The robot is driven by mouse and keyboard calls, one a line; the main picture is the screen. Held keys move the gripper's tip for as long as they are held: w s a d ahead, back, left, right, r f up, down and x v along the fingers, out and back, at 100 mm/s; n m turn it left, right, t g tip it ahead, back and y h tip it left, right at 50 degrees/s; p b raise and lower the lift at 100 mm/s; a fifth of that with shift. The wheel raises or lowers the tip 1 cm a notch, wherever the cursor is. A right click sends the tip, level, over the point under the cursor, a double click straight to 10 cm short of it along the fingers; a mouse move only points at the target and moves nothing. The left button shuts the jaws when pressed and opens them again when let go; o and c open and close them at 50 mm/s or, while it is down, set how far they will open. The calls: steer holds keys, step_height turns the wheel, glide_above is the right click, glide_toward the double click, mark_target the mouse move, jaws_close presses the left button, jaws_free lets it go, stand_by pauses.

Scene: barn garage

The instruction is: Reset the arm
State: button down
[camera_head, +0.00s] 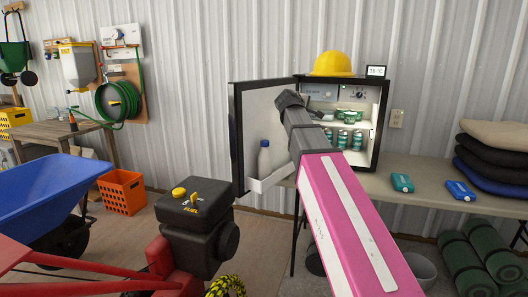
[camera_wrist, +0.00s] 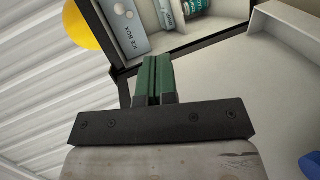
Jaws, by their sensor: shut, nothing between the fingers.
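My arm stretches up from the lower right toward the small open fridge (camera_head: 378,125) in the head view. Its wrist end overlaps the inner side of the open fridge door (camera_head: 236,140). My gripper (camera_wrist: 154,82) shows in the wrist view, with its two green fingers pressed together and nothing between them. The fingertips point toward the fridge opening, where the ice box (camera_wrist: 130,30) shows. In the head view the fingers are hidden behind my wrist.
The fridge stands on a table (camera_head: 435,185) with a yellow hard hat (camera_head: 333,64) on top. A white bottle (camera_head: 264,158) sits in the door shelf. Teal and blue cases (camera_head: 402,183) lie at right. A black fuel engine (camera_head: 197,225) and blue wheelbarrow (camera_head: 45,190) stand at left.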

steer(key=s+d+f+m+g+y, duration=0.1)
steer(key=s+f+m+g, duration=0.15)
steer(key=f, duration=0.75)
steer(key=s+d+f+m+g+y, duration=0.15)
steer(key=s+f, duration=0.25)
steer(key=f, duration=0.7)
steer(key=s+f+m+g+y, duration=0.1)
steer(key=s+f+g, duration=0.15)
steer(key=f, duration=0.75)
steer(key=s+a+f+m+g+y, duration=0.1)
steer(key=s+f+m+g+y, duration=0.4)
steer(key=s+f, duration=1.4)
step_height(320, 180, down, 3)
steer(key=shift+s+f, duration=0.1)
steer(key=shift+s, duration=0.05)
steer(key=shift+g, duration=0.25)
